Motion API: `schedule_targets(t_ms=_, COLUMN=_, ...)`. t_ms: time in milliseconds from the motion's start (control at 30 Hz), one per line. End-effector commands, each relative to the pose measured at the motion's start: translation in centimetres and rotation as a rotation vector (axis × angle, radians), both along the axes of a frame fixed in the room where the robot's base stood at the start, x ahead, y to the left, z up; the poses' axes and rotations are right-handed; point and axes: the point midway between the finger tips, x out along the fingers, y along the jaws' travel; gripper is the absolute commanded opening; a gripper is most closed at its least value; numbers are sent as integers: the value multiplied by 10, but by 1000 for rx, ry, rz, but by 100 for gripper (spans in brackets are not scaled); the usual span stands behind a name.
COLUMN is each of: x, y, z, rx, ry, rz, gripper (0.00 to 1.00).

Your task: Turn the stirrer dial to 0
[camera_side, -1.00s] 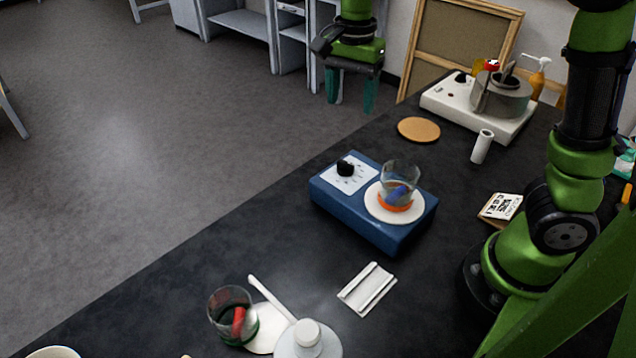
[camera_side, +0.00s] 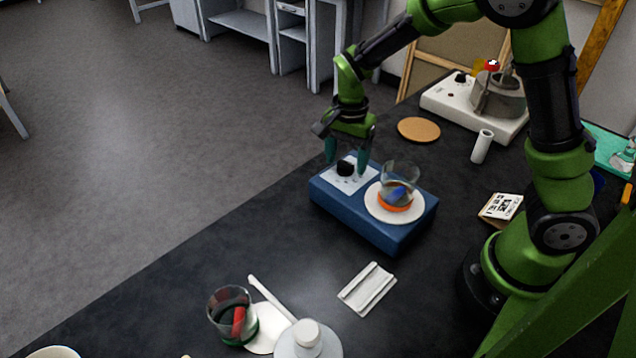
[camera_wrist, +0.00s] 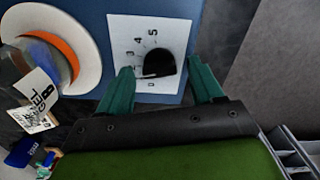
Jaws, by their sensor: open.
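The blue stirrer (camera_side: 368,226) stands on the dark bench. Its black dial (camera_side: 345,167) sits on a white scale plate (camera_side: 338,182); in the wrist view the dial (camera_wrist: 158,64) shows beside printed numbers. Exactly where the dial points is hard to read. My gripper (camera_side: 347,170) is open just above the dial. In the wrist view its green fingertips (camera_wrist: 160,78) are on either side of the dial, apparently not touching it.
A white hotplate (camera_side: 450,100) with a metal pot stands at the back. A cork disc (camera_side: 419,129) and a white cylinder (camera_side: 482,147) lie between. A second beaker (camera_side: 231,316), a white bottle (camera_side: 306,340) and a white tray (camera_side: 367,289) are in front.

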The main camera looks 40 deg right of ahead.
Motion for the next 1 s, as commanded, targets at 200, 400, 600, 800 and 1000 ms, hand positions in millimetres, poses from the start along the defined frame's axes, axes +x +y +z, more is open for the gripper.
schedule_targets(t_ms=200, x=0, y=0, z=0, rx=0, ry=0, rz=0, gripper=55)
schedule_targets(t_ms=400, x=0, y=0, z=0, rx=0, ry=0, rz=0, gripper=25)
schedule_targets(t_ms=600, x=0, y=0, z=1, rx=1, ry=0, rz=2, gripper=10)
schedule_targets(t_ms=800, x=0, y=0, z=1, rx=1, ry=0, rz=38, gripper=10)
schedule_targets(t_ms=1000, x=0, y=0, z=1, rx=1, ry=0, rz=145, gripper=10)
